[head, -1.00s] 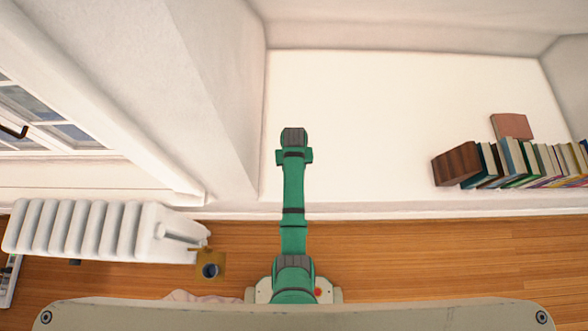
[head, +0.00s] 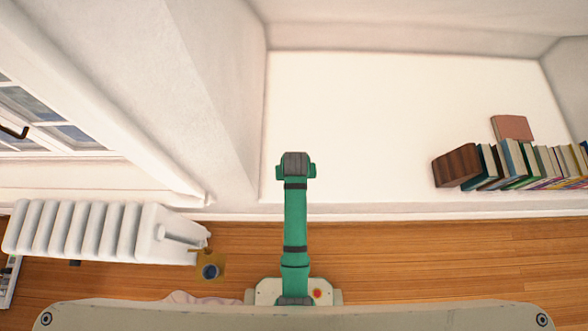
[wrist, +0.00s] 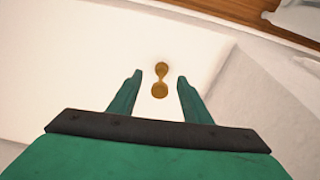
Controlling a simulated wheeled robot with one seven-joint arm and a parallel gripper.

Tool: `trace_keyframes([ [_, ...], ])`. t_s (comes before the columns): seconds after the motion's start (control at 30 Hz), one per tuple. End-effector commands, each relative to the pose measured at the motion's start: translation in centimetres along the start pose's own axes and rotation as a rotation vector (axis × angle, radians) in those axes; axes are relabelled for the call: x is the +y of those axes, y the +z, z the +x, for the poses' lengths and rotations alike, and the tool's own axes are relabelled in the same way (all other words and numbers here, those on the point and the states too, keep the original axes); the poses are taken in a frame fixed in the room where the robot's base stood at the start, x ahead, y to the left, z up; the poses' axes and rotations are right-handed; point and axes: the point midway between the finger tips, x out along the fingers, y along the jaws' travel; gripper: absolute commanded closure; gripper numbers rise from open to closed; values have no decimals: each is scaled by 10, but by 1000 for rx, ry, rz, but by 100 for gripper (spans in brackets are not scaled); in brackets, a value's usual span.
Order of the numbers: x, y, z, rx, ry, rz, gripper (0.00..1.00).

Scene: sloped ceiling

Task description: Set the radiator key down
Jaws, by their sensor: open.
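The radiator key (wrist: 159,90) is a small brass-coloured piece with two rounded ends and a narrow waist. In the wrist view it lies on the white ledge (wrist: 60,60), between and slightly beyond my fingertips. My gripper (wrist: 159,76) is open, with a gap between the key and each green finger. In the head view, my green arm reaches over the same white ledge (head: 370,110). The key and my fingers do not show there; the arm may hide them.
A row of books (head: 525,162) with a brown wooden block (head: 457,165) stands at the ledge's right. A white radiator (head: 85,230) is at left under the window, with a dark round item (head: 210,271) beside it. The middle of the ledge is clear.

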Motion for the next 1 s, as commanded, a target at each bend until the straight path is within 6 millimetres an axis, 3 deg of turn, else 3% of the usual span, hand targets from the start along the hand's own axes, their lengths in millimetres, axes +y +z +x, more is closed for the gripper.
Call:
trace_keyframes([
  [0.03,0,18,4,38,5,2,56],
  [0.23,-1,61,0,221,20,11,56],
  [0.47,-4,105,-35,432,30,19,56],
  [0.77,-10,153,-125,709,34,36,56],
  [1.0,-14,179,-223,927,34,52,56],
])
